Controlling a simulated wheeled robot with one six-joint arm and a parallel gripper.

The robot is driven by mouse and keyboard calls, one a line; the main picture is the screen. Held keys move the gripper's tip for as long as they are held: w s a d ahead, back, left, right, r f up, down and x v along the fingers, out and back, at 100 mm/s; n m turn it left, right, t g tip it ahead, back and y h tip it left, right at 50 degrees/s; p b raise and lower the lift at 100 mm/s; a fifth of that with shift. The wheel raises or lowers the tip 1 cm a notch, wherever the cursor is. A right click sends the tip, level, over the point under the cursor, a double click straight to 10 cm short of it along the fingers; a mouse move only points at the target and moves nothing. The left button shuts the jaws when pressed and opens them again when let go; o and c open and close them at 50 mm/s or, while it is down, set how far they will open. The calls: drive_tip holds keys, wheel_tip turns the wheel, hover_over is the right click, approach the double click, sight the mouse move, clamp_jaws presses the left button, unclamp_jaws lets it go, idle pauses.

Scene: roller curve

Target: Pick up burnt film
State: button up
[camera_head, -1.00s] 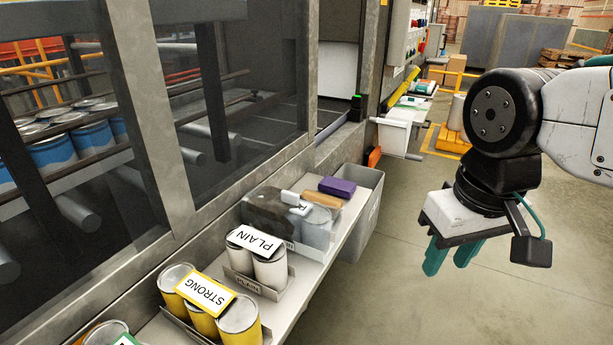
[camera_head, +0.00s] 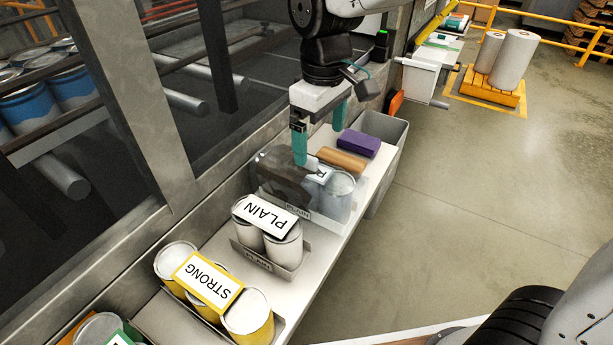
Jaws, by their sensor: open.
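The burnt film is probably the dark brown-grey lump (camera_head: 279,178) on the shelf (camera_head: 222,243), behind the PLAIN rolls. It seems to lie in or behind a see-through bin whose edges are hard to make out. My gripper (camera_head: 320,136) is open and empty, pointing down over the bin area. Its nearer teal finger is just above the right side of the dark lump; whether it touches cannot be told. The farther finger is to the right, near the tan roller.
A pale roll (camera_head: 337,190) with a white tag stands right beside the lump. A tan roller (camera_head: 342,159) and purple block (camera_head: 358,143) lie behind. PLAIN rolls (camera_head: 282,248) and STRONG rolls (camera_head: 248,315) stand in front. The machine frame (camera_head: 135,90) borders the left; open floor lies right.

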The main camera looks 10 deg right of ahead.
sight(305, 169)
drive_tip(key=shift+w+a+f+n, duration=0.25)
drive_tip(key=shift+a+f, duration=0.15)
drive_tip(key=shift+a, duration=0.25)
drive_tip(key=shift+w+a+f+n, duration=0.2)
drive_tip(key=shift+a+f, duration=0.15)
drive_tip(key=shift+a, duration=0.25)
wheel_tip(305, 169, down, 8)
drive_tip(key=shift+s+a+r, duration=0.15)
drive_tip(key=shift+r, duration=0.05)
drive_tip(key=c, duration=1.1)
